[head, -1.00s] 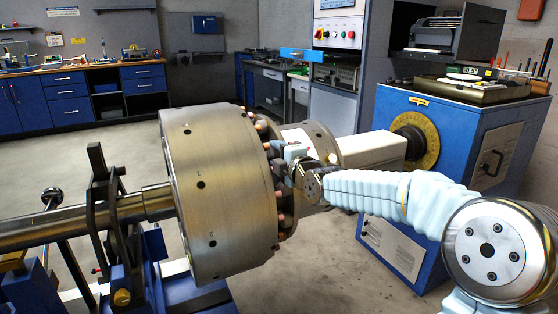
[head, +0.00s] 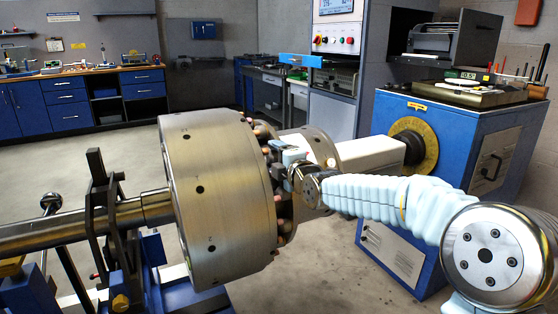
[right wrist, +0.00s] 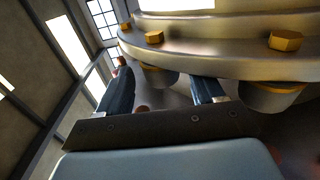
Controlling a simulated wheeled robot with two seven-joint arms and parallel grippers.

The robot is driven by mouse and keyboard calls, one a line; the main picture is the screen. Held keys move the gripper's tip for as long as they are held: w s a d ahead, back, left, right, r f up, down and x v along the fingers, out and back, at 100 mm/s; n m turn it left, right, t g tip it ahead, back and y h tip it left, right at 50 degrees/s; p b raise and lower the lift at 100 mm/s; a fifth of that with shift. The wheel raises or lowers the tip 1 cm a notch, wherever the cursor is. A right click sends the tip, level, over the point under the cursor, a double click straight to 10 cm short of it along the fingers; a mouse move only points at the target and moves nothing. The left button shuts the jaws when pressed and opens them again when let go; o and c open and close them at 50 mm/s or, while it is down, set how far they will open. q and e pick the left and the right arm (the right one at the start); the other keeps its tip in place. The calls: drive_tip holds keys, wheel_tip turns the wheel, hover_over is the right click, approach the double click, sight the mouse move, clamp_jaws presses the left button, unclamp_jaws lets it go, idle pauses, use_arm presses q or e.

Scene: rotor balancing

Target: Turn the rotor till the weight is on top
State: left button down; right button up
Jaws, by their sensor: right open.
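The rotor (head: 222,215) is a large steel drum with small dark holes around its rim, lying on a horizontal shaft. A ring of copper-coloured studs lines its right face. I cannot pick out the weight for certain. My right gripper (head: 282,172) is at that right face, among the studs. In the right wrist view its two dark fingers (right wrist: 163,90) are apart, just under a steel flange (right wrist: 225,58) with brass bolts. A round stud (right wrist: 160,77) shows beyond and between the fingers; I cannot tell if they touch it. My left gripper is out of view.
A dark stand (head: 100,210) carries the shaft at left. A blue machine cabinet (head: 455,135) with a yellow dial ring (head: 415,146) stands at right, joined to the rotor by a white housing (head: 365,152). Open floor lies behind the rotor.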

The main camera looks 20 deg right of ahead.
drive_tip(key=s+r+b, duration=0.1)
drive_tip(key=s, duration=1.2)
drive_tip(key=shift+s+d+b, duration=0.25)
drive_tip(key=shift+s+b, duration=0.05)
drive_tip(key=shift+s, duration=0.1)
drive_tip(key=shift+c, duration=0.3)
drive_tip(key=shift+c, duration=1.1)
drive_tip(key=w+m, duration=0.4)
drive_tip(key=m, duration=0.8)
drive_tip(key=w+f+m, duration=0.1)
drive_tip(key=w+m, duration=0.4)
drive_tip(key=m, duration=0.7)
drive_tip(key=w+m+b, duration=0.1)
drive_tip(key=w+m, duration=0.3)
drive_tip(key=m, duration=0.8)
drive_tip(key=shift+w+a+f+t, duration=0.2)
drive_tip(key=shift+w+a+t, duration=0.05)
drive_tip(key=shift+a+t, duration=0.05)
